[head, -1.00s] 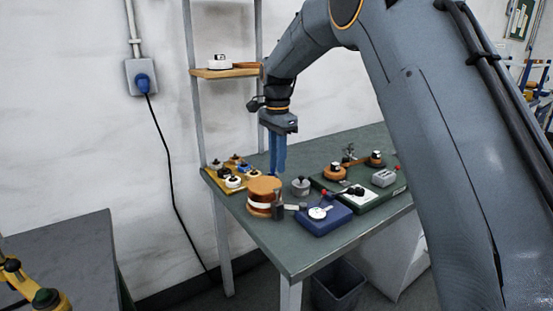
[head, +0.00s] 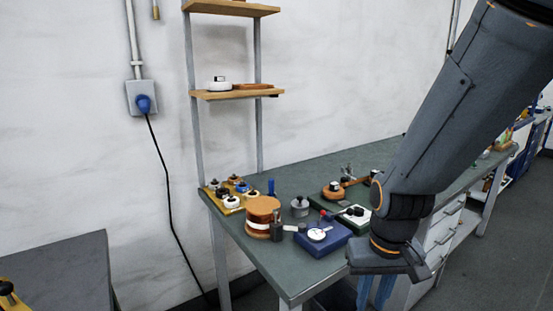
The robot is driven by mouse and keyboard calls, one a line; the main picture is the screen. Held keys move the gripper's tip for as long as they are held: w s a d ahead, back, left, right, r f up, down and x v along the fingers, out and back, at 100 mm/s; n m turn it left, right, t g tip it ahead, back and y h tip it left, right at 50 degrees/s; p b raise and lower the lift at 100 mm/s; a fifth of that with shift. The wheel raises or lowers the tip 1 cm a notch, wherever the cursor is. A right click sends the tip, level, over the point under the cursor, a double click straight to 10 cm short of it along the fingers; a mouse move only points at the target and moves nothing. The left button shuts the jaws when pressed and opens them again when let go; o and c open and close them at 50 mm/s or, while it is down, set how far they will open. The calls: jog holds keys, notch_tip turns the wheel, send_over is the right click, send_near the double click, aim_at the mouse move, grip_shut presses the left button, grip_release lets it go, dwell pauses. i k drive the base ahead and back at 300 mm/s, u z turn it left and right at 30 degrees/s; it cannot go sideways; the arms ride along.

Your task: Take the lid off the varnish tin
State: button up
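A small grey tin with a dark knob on its lid (head: 299,207) stands upright on the green bench, between the copper-coloured stack and the blue box. It looks like the varnish tin, though no label is readable. The lid appears seated on it. My gripper (head: 374,293) hangs at the lower right, in front of the bench and well apart from the tin. Its two blue fingers point down with a gap between them, and nothing shows in it. The fingertips are close to the picture's lower edge.
A copper-coloured stack with a white band (head: 261,224) stands left of the tin. A blue box (head: 325,238) lies in front, a yellow tray (head: 216,200) of knobbed pieces to the left. A blue upright piece (head: 271,187) stands behind. The bench's front left (head: 290,275) is clear.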

aim_at(298, 203)
jog(key=u, duration=0.3)
jog(key=k, duration=0.4)
jog(key=z, duration=1.55)
jog(key=i, duration=1.2)
jog(key=u, duration=0.7)
jog(key=i, duration=0.55)
jog(key=u, duration=0.7)
jog(key=i, duration=0.5)
